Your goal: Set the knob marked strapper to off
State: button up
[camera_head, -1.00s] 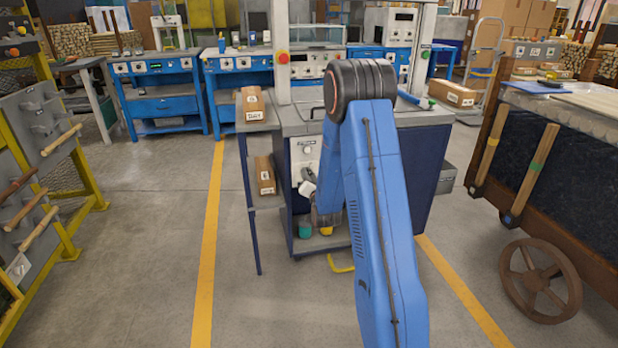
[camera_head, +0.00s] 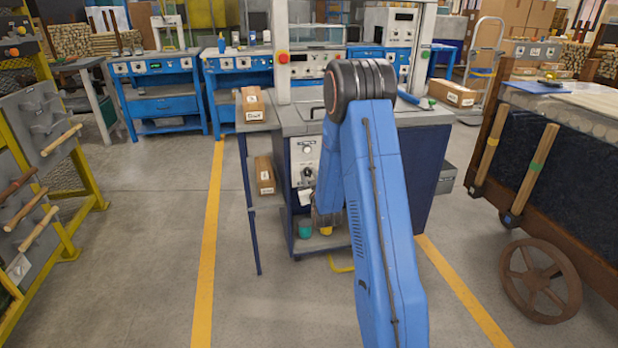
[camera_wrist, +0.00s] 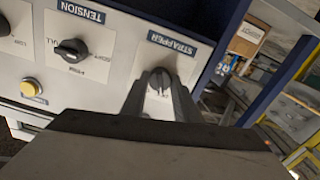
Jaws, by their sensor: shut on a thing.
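The strapper knob (camera_wrist: 160,76) is a small dark knob on a white plate, under an upside-down STRAPPER label (camera_wrist: 172,43) in the wrist view. My gripper (camera_wrist: 158,86) has its two dark fingers on either side of the knob, shut on it. The marks around the knob are mostly hidden by the fingers, so I cannot tell which setting it points to. In the head view, the control panel (camera_head: 305,155) is on the front of the grey-topped machine, and my blue arm hides part of it.
In the wrist view, a black tension knob (camera_wrist: 72,49) and a yellow button (camera_wrist: 29,88) are left of the strapper knob. In the head view, a side shelf with cartons (camera_head: 265,175) stands left of the machine, and a wheeled wooden cart (camera_head: 545,180) stands at right.

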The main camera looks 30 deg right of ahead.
jog(key=shift+n, duration=0.6)
jog(key=o, duration=1.1)
jog(key=shift+c, duration=0.2)
